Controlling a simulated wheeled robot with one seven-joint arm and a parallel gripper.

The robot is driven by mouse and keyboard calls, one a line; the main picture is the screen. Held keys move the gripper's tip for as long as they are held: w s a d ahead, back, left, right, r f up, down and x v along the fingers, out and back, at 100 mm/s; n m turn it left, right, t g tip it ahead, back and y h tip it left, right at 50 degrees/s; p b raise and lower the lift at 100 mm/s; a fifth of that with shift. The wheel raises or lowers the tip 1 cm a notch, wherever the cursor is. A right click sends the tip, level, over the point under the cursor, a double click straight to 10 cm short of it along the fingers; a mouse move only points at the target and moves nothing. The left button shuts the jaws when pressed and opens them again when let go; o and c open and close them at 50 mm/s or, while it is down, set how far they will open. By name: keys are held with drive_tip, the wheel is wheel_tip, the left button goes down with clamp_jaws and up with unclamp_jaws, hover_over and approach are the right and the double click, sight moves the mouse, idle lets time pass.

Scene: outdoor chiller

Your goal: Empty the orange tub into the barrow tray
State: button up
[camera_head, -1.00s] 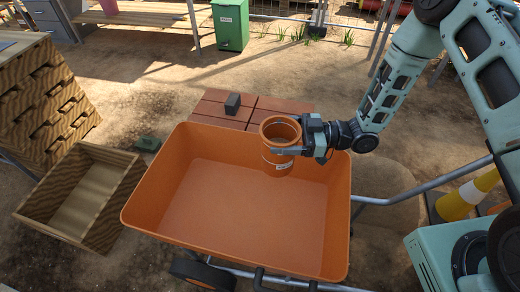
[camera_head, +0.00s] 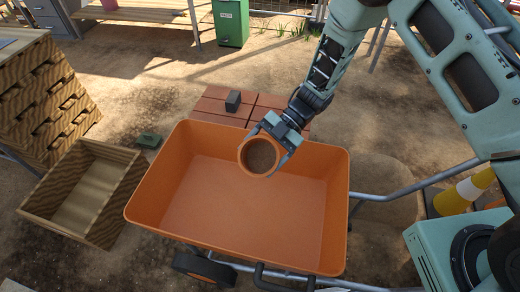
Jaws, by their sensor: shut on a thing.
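The orange tub (camera_head: 243,152) is held by my gripper (camera_head: 268,155), whose two fingers close around its sides. The tub is above the back part of the barrow tray. Its open mouth faces toward the camera, so it looks tilted, and brown contents show inside. The orange barrow tray (camera_head: 238,235) is wide, and its visible floor looks bare. The part of the tray behind the tub and gripper is hidden.
An empty wooden crate (camera_head: 129,196) stands left. A green bin (camera_head: 231,22) is at the back.

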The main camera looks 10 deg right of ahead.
sight(254, 171)
drive_tip(key=f+t+b, duration=0.1)
drive_tip(key=n+t+h+b, duration=0.1)
drive_tip(key=b, duration=0.1)
drive_tip(key=shift+w+f+t, duration=0.2)
drive_tip(key=shift+f+t, duration=0.1)
drive_tip(key=shift+f, duration=0.1)
drive_tip(key=shift+f+n+t+h+b, duration=0.5)
drive_tip(key=shift+f+t+h+b, duration=0.25)
drive_tip(key=shift+t+b, duration=0.35)
drive_tip(key=f+t+b, duration=0.1)
drive_tip(key=b, duration=0.3)
drive_tip(key=f+n+t+h+b, duration=0.1)
drive_tip(key=b, duration=0.3)
drive_tip(key=shift+w+d+t+b, duration=0.1)
drive_tip(key=shift+t+b, duration=0.2)
drive_tip(key=shift+t, duration=0.1)
drive_tip(key=shift+b, duration=0.4)
drive_tip(key=shift+t+h+b, duration=0.25)
drive_tip(key=shift+t+b, duration=0.25)
drive_tip(key=shift+b, duration=0.45)
drive_tip(key=shift+r, duration=0.1)
